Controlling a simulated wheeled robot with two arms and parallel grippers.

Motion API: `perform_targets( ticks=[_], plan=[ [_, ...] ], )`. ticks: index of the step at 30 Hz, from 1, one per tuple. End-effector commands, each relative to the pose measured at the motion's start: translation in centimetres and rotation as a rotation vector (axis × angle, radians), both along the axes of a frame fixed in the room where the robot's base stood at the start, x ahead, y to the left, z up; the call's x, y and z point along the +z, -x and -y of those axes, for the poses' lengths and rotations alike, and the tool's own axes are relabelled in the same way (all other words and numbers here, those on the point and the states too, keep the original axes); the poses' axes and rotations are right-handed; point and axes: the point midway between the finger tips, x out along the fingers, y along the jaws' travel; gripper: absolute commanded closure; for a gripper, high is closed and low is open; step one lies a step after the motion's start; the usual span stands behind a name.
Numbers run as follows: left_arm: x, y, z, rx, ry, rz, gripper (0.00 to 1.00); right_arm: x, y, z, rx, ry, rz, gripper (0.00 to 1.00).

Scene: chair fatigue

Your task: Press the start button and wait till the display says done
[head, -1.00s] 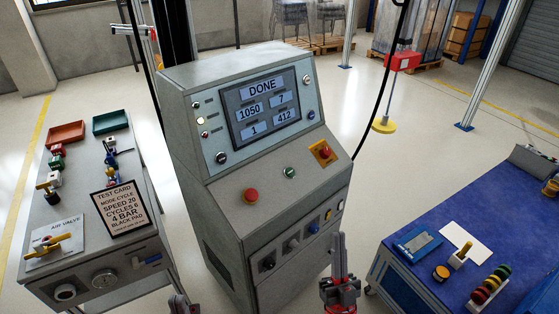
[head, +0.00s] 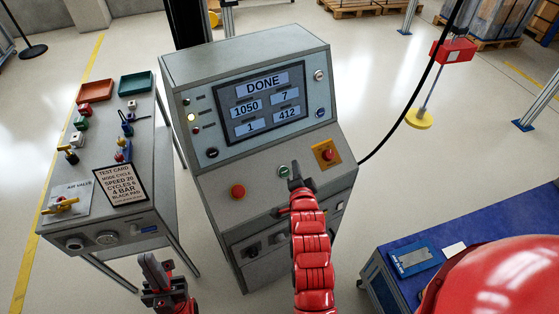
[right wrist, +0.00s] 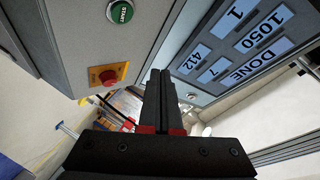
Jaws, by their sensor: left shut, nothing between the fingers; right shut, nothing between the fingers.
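The grey console (head: 185,75) stands in the middle of the head view. Its display (head: 262,102) reads DONE, with 1050, 7, 1 and 412 below; it also shows, turned over, in the right wrist view (right wrist: 236,38). The green start button (head: 283,171) is on the sloped panel; its START label is readable in the right wrist view (right wrist: 121,12). My right gripper (head: 295,170) is shut and empty, its tips just right of the button in the head view. In the right wrist view its fingers are apart from the button.
A red button (head: 238,191) and a red knob on a yellow plate (head: 328,154) flank the start button. A side table (head: 150,190) with valves, trays and a test card (head: 121,184) stands left. A blue-topped bench (head: 460,220) stands right, partly behind my red arm.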

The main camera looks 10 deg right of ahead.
Motion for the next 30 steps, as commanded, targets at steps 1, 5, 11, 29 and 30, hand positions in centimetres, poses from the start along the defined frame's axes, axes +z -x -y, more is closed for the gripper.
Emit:
perform_targets(
  ticks=[1, 5, 11, 29, 30],
  plan=[
    [0.2, 0.0, 0.0, 0.000, 0.000, 0.000, 1.00, 0.1, 0.1, 0.1, -0.005, -0.011, -0.009, 1.00],
    [0.1, 0.0, 0.0, 0.000, 0.000, 0.000, 1.00, -0.2, 0.1, 0.1, -0.008, -0.020, -0.020, 1.00],
    [0.1, 0.0, 0.0, 0.000, 0.000, 0.000, 1.00, -0.2, 0.1, 0.1, -0.008, -0.018, -0.018, 1.00],
    [-2.2, 0.0, 0.0, 0.000, 0.000, 0.000, 1.00, -4.5, -2.4, -0.5, -0.008, -0.016, -0.017, 1.00],
    [-2.4, 0.0, 0.0, 0.000, 0.000, 0.000, 1.00, -4.9, -2.8, -0.6, -0.008, -0.016, -0.014, 1.00]
  ],
)
